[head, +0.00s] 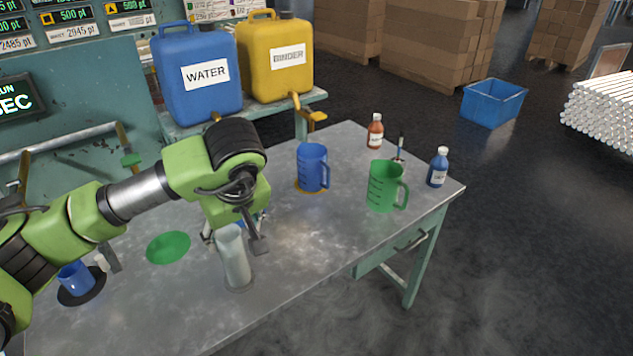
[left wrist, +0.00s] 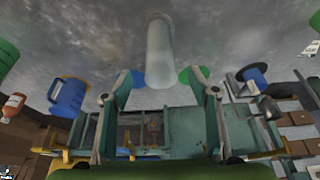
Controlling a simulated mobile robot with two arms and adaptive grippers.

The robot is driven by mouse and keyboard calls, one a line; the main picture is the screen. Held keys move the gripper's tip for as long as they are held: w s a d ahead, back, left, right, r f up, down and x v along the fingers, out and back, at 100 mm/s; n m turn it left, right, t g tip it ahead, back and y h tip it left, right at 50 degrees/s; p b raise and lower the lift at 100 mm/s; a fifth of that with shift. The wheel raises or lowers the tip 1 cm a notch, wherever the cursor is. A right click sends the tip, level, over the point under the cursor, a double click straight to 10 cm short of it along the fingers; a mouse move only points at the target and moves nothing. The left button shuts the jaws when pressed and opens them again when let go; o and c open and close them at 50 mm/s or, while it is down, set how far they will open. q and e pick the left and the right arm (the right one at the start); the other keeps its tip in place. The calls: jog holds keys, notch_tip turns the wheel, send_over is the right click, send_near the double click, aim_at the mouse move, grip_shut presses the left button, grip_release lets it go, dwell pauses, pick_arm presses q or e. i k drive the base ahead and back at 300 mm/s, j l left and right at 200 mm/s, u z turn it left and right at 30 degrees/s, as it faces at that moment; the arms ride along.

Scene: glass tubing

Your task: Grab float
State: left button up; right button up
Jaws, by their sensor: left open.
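My left gripper (head: 234,236) is open, its fingers apart around the top of a pale translucent cylinder (head: 236,262) standing upright on the table. In the left wrist view the open fingers (left wrist: 158,95) stand either side of the cylinder's near end (left wrist: 158,68). I cannot make out a float inside the cylinder; the gripper hides part of its top. A thin upright item with a dark, bluish stem (head: 399,150) stands at the back right; it is too small to identify. My right gripper is not seen.
A green disc (head: 168,247) lies left of the cylinder. A blue jug (head: 312,167), green jug (head: 383,187), brown bottle (head: 375,132) and blue bottle (head: 438,168) stand to the right. A small blue cup (head: 75,277) sits at left. The front middle of the table (head: 310,240) is clear.

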aim_at(402, 135)
jog(key=i+l+z, duration=0.15)
jog(key=i+l, duration=0.15)
jog(key=l, duration=0.3)
jog(key=i+l+z, duration=0.1)
jog(key=i+l, duration=0.2)
jog(key=l, duration=0.3)
jog(key=i+l+z, duration=0.15)
jog(key=i+l, duration=0.2)
jog(key=l, duration=0.2)
jog(key=i+l+z, duration=0.1)
jog(key=i+l, duration=0.3)
jog(key=l, duration=0.1)
